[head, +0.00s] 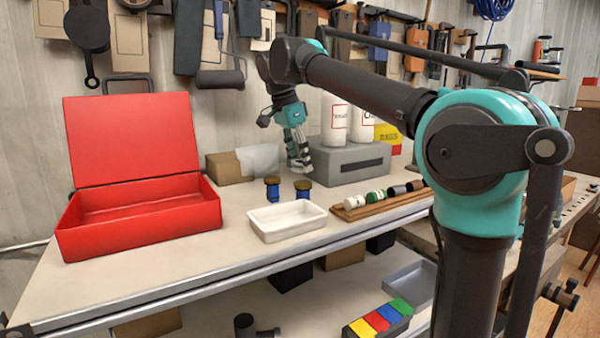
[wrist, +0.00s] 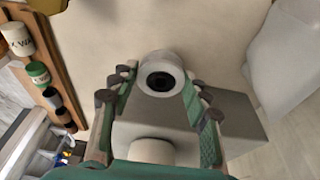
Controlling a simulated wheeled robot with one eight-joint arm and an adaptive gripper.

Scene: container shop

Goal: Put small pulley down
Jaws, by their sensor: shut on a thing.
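My gripper (head: 300,163) points down over the back of the workbench, beside the grey box (head: 350,170). In the wrist view, my gripper (wrist: 160,88) is shut on a pale round piece with a dark centre, which I take as the small pulley (wrist: 159,70). It sits between the two fingertips, above the pale bench top. In the head view the fingers mostly hide it, and I cannot tell whether it touches the bench. The grey box (wrist: 238,115) lies close to the right finger in the wrist view.
A wooden rack (head: 350,215) with several rolls stands front right. A white tray (head: 287,235) and two blue jars (head: 272,190) (head: 303,192) stand in front of my gripper. An open red box (head: 140,225) is at left. White containers (head: 341,125) top the grey box.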

